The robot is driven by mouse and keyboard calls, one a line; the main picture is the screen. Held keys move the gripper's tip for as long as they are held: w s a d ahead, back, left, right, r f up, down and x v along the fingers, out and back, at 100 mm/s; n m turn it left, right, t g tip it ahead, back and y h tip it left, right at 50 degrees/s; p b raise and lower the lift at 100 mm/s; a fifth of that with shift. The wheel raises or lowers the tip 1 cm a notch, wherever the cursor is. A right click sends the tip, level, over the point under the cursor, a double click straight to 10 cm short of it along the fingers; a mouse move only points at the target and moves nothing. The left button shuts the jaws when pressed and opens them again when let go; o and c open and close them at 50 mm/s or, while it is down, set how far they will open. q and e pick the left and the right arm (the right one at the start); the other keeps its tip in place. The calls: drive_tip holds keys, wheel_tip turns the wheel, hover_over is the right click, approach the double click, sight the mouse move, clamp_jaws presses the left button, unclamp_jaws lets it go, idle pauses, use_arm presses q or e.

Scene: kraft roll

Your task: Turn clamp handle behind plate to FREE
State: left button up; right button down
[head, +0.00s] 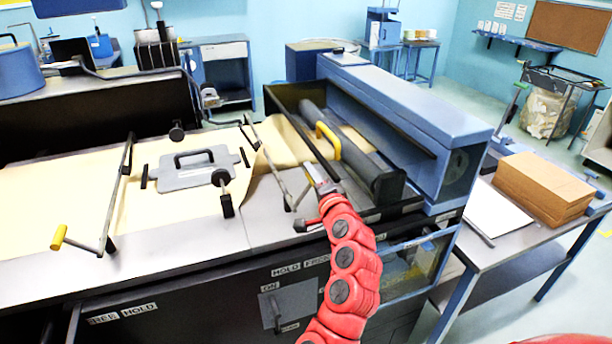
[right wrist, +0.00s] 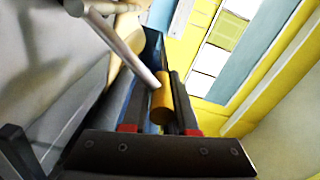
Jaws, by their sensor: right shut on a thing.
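My right gripper (head: 320,180) is over the right end of the machine bed, at the end of my red arm. In the right wrist view, my right gripper (right wrist: 160,108) is shut on a yellow cylindrical grip (right wrist: 161,98) at the end of a grey rod (right wrist: 123,48). In the head view this grip is mostly hidden by the gripper. The right clamp bar (head: 270,166) lies across the kraft paper beside the gripper. The grey plate (head: 195,172) with a black handle lies left of it. My left gripper is not in view.
Another clamp handle with a yellow grip (head: 60,237) stands at the left. A blue housing (head: 410,100) stands at the right.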

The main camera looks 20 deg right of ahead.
drive_tip(key=shift+f+m, duration=0.4)
drive_tip(key=shift+f, duration=0.2)
drive_tip(key=c, duration=0.9)
unclamp_jaws()
drive_tip(key=shift+c, duration=0.2)
drive_tip(key=shift+o, duration=1)
drive_tip(key=shift+a+r, duration=0.1)
drive_tip(key=shift+a, duration=0.05)
drive_tip(key=shift+d+r, duration=0.1)
drive_tip(key=shift+d, duration=0.1)
